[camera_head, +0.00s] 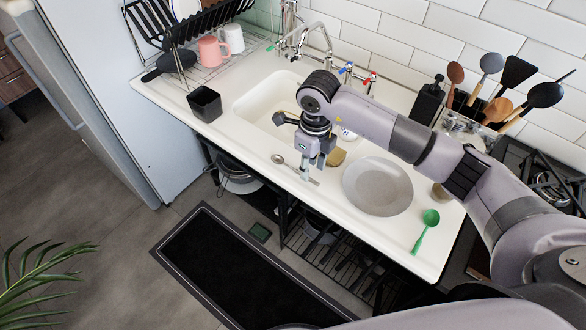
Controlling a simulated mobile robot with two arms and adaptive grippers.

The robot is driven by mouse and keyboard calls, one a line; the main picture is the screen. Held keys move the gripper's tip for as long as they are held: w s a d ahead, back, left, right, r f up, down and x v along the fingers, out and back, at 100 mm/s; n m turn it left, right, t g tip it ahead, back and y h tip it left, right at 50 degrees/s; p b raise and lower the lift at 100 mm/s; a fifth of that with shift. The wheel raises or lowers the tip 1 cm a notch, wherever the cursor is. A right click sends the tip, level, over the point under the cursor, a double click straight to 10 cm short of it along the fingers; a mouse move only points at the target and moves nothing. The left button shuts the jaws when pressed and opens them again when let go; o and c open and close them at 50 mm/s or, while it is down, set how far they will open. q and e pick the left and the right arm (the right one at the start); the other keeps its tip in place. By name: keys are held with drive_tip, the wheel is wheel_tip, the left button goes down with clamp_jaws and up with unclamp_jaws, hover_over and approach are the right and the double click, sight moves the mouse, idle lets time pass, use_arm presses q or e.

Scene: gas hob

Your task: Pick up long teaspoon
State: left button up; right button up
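A long metal teaspoon (279,159) lies on the white counter in front of the sink, its bowl to the left and its thin handle running toward the lower right. My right gripper (311,173) points down over the handle, with its fingertips at or just above the counter. The gripper covers part of the handle. I cannot tell whether the fingers touch the teaspoon or are closed around it. My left gripper is out of view.
A grey plate (377,186) and a green spoon (427,226) lie to the right. A tan sponge (337,156) is just beside my gripper. A black cup (205,103) stands left of the sink (246,108). Utensils stand at the back right.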

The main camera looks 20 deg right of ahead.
sight(310, 179)
wheel_tip(310, 179, down, 2)
drive_tip(key=shift+f, duration=0.5)
drive_tip(key=shift+s+f, duration=0.1)
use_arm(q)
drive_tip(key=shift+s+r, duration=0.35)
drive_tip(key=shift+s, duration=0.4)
use_arm(e)
clamp_jaws()
